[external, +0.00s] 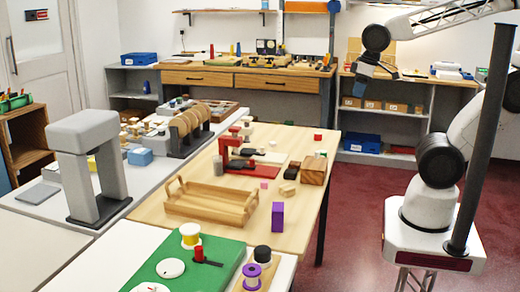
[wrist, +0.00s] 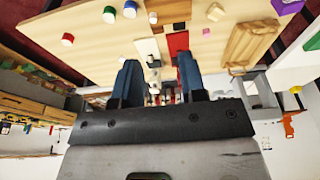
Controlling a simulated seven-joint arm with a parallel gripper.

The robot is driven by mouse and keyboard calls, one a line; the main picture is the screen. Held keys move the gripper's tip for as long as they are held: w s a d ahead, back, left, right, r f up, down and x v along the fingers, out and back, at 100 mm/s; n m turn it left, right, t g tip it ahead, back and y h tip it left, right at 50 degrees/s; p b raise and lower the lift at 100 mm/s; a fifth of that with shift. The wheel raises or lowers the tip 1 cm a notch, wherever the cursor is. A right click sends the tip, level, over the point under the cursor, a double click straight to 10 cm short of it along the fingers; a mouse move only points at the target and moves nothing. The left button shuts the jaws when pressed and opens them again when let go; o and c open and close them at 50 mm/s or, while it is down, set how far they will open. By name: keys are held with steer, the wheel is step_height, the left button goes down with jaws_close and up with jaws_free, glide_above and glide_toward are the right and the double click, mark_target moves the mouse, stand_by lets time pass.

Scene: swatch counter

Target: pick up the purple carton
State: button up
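The purple carton (external: 277,217) stands upright on the wooden table, near its front right edge, to the right of the wooden tray (external: 180,206). In the wrist view a purple shape that looks like the carton (wrist: 288,6) is cut off at the top right corner, beyond the tray (wrist: 250,44). My gripper (external: 358,88) is raised high at the back right of the external view, well away from the carton. In the wrist view its two blue fingers (wrist: 159,72) are wide apart, with nothing held between them.
A red tool (external: 230,155) and a brown wooden block (external: 314,169) stand on the table behind the carton. A green mat (external: 172,268) with spools lies in front, and a purple spool (external: 251,272) stands nearby. Bare tabletop surrounds the carton.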

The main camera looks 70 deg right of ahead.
steer(key=o, duration=0.5)
steer(key=shift+c, duration=0.2)
steer(key=m+g+y, duration=0.5)
steer(key=m+y, duration=0.9)
steer(key=m, duration=0.1)
glide_toward(278, 203)
steer(key=x, duration=0.4)
steer(key=shift+w+a+f, duration=0.1)
steer(key=shift+a+f, duration=0.2)
steer(key=shift+a, duration=0.05)
steer(key=shift+x, duration=1.25)
steer(key=shift+a+f, duration=0.1)
steer(key=shift+f, duration=0.1)
